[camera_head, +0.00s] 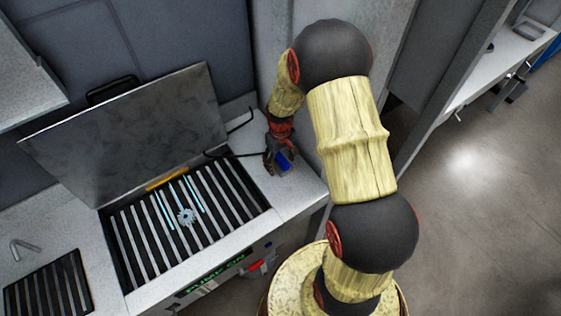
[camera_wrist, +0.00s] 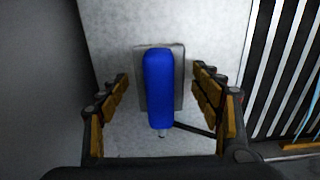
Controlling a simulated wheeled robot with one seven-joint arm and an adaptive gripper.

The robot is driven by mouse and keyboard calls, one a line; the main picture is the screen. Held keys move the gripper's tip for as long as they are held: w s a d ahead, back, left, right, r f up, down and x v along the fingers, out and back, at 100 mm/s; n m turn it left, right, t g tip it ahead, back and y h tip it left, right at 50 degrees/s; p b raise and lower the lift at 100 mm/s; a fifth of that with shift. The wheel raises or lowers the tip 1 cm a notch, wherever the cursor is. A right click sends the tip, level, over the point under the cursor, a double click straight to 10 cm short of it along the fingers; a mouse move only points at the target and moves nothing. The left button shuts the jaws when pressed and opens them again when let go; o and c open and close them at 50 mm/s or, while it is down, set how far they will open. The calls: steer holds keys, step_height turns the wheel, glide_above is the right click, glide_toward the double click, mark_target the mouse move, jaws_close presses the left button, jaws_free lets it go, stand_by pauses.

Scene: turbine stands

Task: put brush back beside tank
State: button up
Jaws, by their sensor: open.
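The brush, seen as a blue handle (camera_wrist: 158,88), lies on a grey rectangular piece on the pale counter, and a dark hose or cord runs from near its lower end. It also shows as a small blue patch in the head view (camera_head: 284,161). My gripper (camera_wrist: 160,77) is open, with one finger on each side of the blue handle and visible gaps between. In the head view my gripper (camera_head: 279,160) is low over the counter right of the tank (camera_head: 140,249). The tank has a slatted grate and a raised lid (camera_head: 130,135).
A pale toothed wheel (camera_head: 186,216) sits on the grate among light blue streaks. A yellow strip (camera_head: 167,180) lies at the lid's base. A green "PUMP ON" display (camera_head: 215,275) is on the front panel. A wall stands behind the counter.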

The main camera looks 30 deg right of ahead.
mark_target(281, 158)
steer(key=shift+o, duration=0.7)
steer(key=shift+r+p, duration=2.4)
steer(key=shift+r, duration=1.15)
steer(key=shift+s, duration=0.2)
steer(key=s+a+r+t+b, duration=0.2)
steer(key=s+a+r, duration=0.5)
steer(key=r, duration=0.5)
steer(key=s+a+r+t+b, duration=0.3)
steer(key=s+a+r+b, duration=0.2)
steer(key=s+r, duration=0.7)
steer(key=shift+s+a+r+t, duration=0.3)
steer(key=shift+a+r, duration=0.5)
steer(key=shift+a, duration=0.3)
